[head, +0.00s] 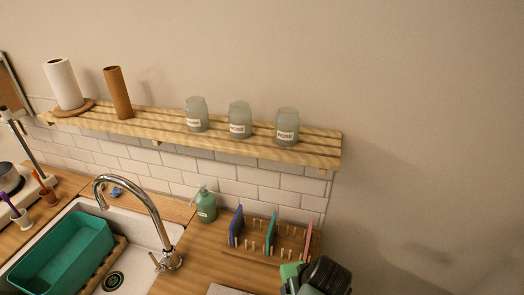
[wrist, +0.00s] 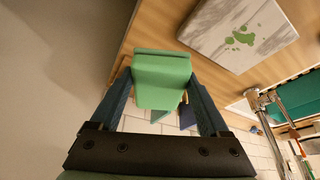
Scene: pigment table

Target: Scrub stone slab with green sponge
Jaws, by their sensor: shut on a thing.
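The green sponge (wrist: 162,75) is held between the two dark fingers of my gripper (wrist: 160,85) in the wrist view. In the head view, part of the sponge (head: 290,270) shows beside my dark gripper (head: 315,280) at the bottom right. The stone slab (wrist: 215,30), grey and streaked, lies on the wooden counter in the wrist view, beyond the sponge and to its right. Green stains (wrist: 240,38) mark its top. The sponge and slab look apart. Only a corner of the slab (head: 228,290) shows at the bottom edge of the head view.
A wooden rack (head: 290,240) with upright coloured boards stands near my gripper. A soap bottle (head: 206,206), a tap (head: 150,210) and a sink with a teal basin (head: 62,255) are to the left. A wall shelf (head: 230,142) holds jars and rolls.

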